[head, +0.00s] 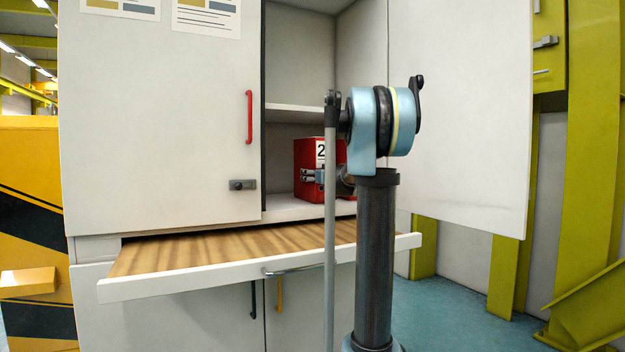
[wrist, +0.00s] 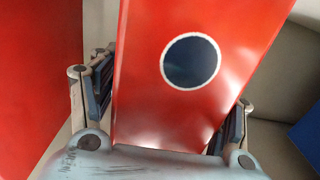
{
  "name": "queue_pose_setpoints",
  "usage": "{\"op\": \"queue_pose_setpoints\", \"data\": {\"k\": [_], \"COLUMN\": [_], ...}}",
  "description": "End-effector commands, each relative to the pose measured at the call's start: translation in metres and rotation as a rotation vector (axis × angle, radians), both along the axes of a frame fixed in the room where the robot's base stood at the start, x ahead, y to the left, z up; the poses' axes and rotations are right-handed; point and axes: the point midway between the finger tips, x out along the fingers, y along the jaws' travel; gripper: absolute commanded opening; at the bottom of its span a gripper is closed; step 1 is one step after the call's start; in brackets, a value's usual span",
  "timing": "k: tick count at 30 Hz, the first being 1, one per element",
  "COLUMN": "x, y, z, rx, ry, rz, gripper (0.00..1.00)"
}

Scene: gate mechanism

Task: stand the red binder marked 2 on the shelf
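A red binder marked 2 (head: 305,158) stands upright on the lower shelf (head: 285,209) inside the open cabinet. Its white label with the 2 faces out, and its right part is hidden behind my arm. My gripper (head: 318,176) reaches in at the binder's front. In the wrist view, my gripper (wrist: 165,120) has one finger at each side of a red binder face with a dark round hole (wrist: 135,60). The fingers lie close along both sides and appear to hold it. The face's lower end is hidden by my gripper.
Another red surface (wrist: 40,70) fills the left of the wrist view, and a blue thing (wrist: 308,135) shows at its right edge. An upper shelf (head: 296,114) lies above the binder. The right cabinet door (head: 470,120) stands open. A wooden pull-out board (head: 190,255) juts out below.

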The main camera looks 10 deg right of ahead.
Motion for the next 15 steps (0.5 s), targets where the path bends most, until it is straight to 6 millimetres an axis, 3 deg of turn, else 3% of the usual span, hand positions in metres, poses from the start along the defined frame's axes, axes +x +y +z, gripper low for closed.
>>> {"op": "queue_pose_setpoints", "data": {"k": [8, 15], "x": [-0.003, -0.029], "y": [-0.001, -0.01], "z": [0.001, 0.001], "rx": [0.0, 0.0], "ry": [0.0, 0.0], "rz": [0.0, -0.001], "gripper": [0.7, 0.7]}}
